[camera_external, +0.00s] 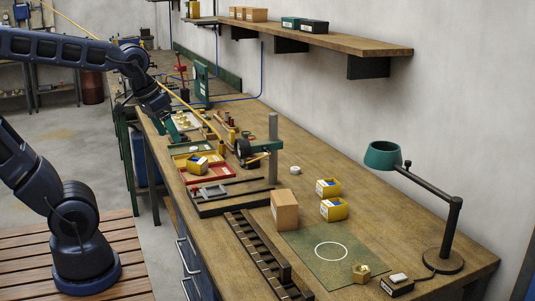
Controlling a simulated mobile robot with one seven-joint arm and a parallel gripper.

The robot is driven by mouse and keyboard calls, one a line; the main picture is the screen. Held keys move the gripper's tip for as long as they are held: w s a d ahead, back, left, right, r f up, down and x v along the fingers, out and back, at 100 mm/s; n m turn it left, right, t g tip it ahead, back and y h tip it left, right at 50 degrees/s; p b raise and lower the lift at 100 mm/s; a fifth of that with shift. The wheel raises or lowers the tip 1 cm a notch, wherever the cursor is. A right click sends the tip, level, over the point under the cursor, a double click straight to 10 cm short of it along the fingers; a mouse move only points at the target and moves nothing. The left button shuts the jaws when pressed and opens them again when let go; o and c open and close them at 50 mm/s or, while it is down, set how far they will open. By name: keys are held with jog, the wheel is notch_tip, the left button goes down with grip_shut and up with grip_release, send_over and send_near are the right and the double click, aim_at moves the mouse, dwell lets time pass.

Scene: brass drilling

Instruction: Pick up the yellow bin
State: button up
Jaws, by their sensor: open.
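Three small yellow bins show on the workbench. One yellow bin (197,166) stands in the red tray (222,174) left of the drill stand. A second yellow bin (328,188) and a third yellow bin (334,210) stand close together right of the stand, near the cardboard box. The picture does not show which one the task means. My gripper (172,127) is open at the far left part of the bench, low over the tray of small parts. It is apart from all three bins. Its fingertips are small and hard to make out.
A drill stand (273,150) rises mid-bench. A cardboard box (285,211), a dark slotted rail (262,258) and a green mat (305,243) lie nearer the camera. A green lamp (383,155) overhangs the right side. A wall shelf (340,42) runs above the back edge.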

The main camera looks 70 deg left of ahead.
jog(key=w+a+f+n, duration=0.2)
jog(key=w+a+n, duration=0.5)
jog(key=w+a, duration=0.2)
jog(key=n+g, duration=0.3)
jog(key=n, duration=1.4)
send_over(197, 163)
jog(key=a, duration=0.3)
notch_tip(197, 163, down, 18)
jog(key=shift+y, duration=0.4)
notch_tip(197, 163, down, 5)
jog(key=shift+s+r, duration=0.1)
jog(key=shift+r, duration=0.1)
jog(key=shift+w+f, duration=0.25)
jog(key=shift+f, duration=1.05)
jog(key=shift+w+f, duration=0.2)
jog(key=shift+f, duration=1.1)
jog(key=shift+c, duration=0.5)
jog(key=c, duration=1.1)
